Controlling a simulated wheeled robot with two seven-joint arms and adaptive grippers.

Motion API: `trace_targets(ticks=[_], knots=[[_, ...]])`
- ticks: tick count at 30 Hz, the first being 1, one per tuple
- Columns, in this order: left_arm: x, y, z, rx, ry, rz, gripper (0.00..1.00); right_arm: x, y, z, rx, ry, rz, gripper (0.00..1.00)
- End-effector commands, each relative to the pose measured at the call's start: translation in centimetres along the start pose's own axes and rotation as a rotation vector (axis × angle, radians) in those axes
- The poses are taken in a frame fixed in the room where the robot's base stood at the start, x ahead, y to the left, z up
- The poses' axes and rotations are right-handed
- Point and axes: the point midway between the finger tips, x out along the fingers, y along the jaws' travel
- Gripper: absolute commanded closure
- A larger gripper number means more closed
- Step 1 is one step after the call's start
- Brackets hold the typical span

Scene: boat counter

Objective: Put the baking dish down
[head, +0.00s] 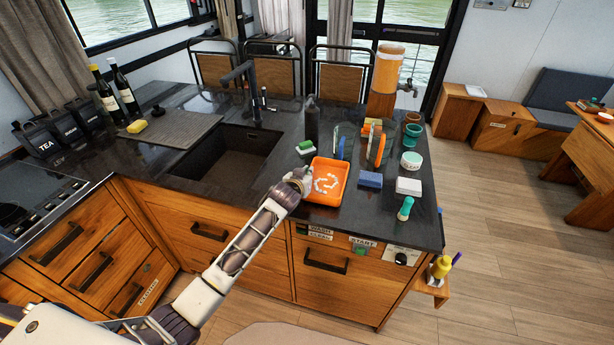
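The orange baking dish (343,190) is at the front of the dark counter, right of the sink, with pale marks on its inner floor. My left gripper (304,181) is at the dish's left rim and overlaps it in the picture. Its fingers are too small and hidden to show whether they grip the rim. I cannot tell whether the dish rests on the counter or is held just above it. My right gripper is not in view.
A green-and-white sponge (306,148), a dark bottle (312,120), a rack with dishes (376,145), a blue sponge (370,180), a white block (408,186) and a teal brush (405,208) stand close around the dish. The sink (228,155) is left.

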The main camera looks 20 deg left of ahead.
Motion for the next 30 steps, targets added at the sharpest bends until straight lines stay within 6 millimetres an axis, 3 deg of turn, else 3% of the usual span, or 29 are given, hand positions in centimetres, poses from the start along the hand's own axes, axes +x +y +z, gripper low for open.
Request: trace_targets(ticks=[16,21,30], knots=[[0.31,0.04,0.64,-0.002,0.003,0.002,1.00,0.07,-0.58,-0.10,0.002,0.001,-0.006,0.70],[0.31,0.01,0.78,0.000,0.000,0.001,0.74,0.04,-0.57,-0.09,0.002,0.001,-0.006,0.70],[0.31,0.00,0.76,0.000,0.000,0.000,0.73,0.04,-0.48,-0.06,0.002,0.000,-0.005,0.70]])
